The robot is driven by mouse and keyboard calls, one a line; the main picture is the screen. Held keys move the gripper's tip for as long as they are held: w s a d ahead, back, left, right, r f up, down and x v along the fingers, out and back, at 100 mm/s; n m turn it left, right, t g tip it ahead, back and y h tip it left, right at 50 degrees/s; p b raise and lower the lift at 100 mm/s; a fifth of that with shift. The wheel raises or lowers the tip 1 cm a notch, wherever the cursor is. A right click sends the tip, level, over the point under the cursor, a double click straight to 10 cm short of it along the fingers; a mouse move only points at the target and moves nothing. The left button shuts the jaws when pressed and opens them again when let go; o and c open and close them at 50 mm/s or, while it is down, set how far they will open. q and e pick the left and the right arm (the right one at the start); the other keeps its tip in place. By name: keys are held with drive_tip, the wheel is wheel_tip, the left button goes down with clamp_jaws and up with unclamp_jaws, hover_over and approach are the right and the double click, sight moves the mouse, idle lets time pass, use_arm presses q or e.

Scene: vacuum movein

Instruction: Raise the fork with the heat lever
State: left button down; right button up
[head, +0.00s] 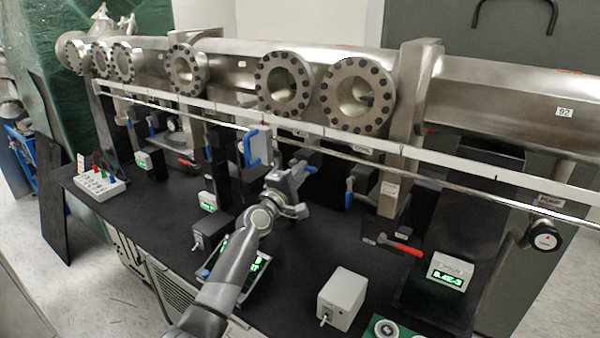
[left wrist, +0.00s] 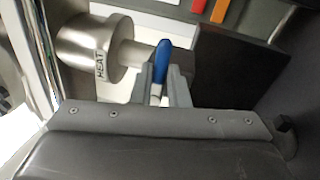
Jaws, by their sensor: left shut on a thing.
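My left gripper (head: 297,190) reaches in over the black bench, below the long steel tube. In the left wrist view its two fingers (left wrist: 162,88) are closed on either side of the blue-tipped heat lever (left wrist: 161,60). The lever is beside a round steel knob labelled HEAT (left wrist: 98,52). In the head view the gripper largely hides the lever. I cannot make out the fork in either view. My right gripper is not in view.
The steel tube (head: 480,95) with several round flanged ports runs across the back. A long white rail (head: 350,138) passes in front of it. A grey box (head: 342,298), a green display (head: 450,272) and a red-handled lever (head: 400,247) are to the right.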

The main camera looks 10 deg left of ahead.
use_arm(q)
drive_tip(key=shift+r, duration=0.35)
drive_tip(key=c, duration=1.4)
unclamp_jaws()
drive_tip(key=shift+c, duration=0.2)
drive_tip(key=shift+f, duration=0.1)
drive_tip(key=v, duration=1.7)
drive_tip(key=shift+s, duration=0.2)
drive_tip(key=shift+f, duration=0.2)
